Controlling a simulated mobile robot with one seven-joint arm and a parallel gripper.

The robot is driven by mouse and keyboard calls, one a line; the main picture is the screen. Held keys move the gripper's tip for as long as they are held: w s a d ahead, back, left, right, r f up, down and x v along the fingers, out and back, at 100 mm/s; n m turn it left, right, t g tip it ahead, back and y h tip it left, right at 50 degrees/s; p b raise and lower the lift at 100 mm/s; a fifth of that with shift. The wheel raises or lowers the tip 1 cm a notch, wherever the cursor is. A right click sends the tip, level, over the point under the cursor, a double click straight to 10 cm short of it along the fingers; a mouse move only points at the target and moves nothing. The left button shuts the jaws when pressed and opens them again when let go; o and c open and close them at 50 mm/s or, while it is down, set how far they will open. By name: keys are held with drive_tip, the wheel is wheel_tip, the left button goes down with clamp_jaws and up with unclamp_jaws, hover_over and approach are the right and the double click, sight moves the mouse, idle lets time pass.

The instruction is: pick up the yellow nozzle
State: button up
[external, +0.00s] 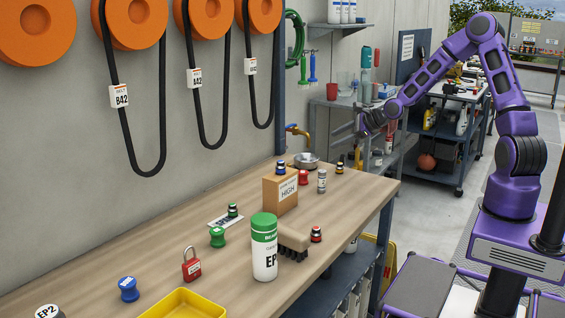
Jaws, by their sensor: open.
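A small dark nozzle with a yellow-orange band, which looks like the yellow nozzle (340,168), stands upright near the far right end of the wooden workbench (345,205). My gripper (340,133) is open above the far end of the bench, with its fingers pointing left. It appears higher than the nozzle and apart from it. Nothing shows between the fingers. Similar small nozzles stand elsewhere on the bench: a blue-banded one (281,167), a green-banded one (233,210) and a red-banded one (316,235).
Near the nozzle are a silver-grey bottle (322,181), a red knob (303,177), a metal bowl (306,161) and a cardboard box (280,193). A brass tap (298,131) juts from the wall.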

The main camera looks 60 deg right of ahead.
sight(340, 163)
drive_tip(key=s+a+f+m, duration=0.1)
drive_tip(key=s, duration=0.2)
drive_tip(key=s+f+m+y, duration=0.1)
drive_tip(key=s, duration=0.2)
drive_tip(key=s+a+f+m, duration=0.1)
drive_tip(key=s+m, duration=0.1)
drive_tip(key=s, duration=0.1)
drive_tip(key=shift+a+f, duration=0.1)
drive_tip(key=shift+a, duration=0.25)
drive_tip(key=shift+s+f+m+t+b, duration=0.15)
drive_tip(key=shift+f+m+t+b, duration=0.15)
drive_tip(key=shift+m+t+b, duration=0.15)
drive_tip(key=shift+d+f+m+t+h+b, duration=0.2)
drive_tip(key=shift+f+m+t+h+b, duration=0.15)
drive_tip(key=shift+f+m+t, duration=0.3)
drive_tip(key=b+x, duration=0.1)
drive_tip(key=x, duration=0.6)
drive_tip(key=shift+w+f, duration=0.1)
drive_tip(key=shift+w, duration=0.15)
clamp_jaws()
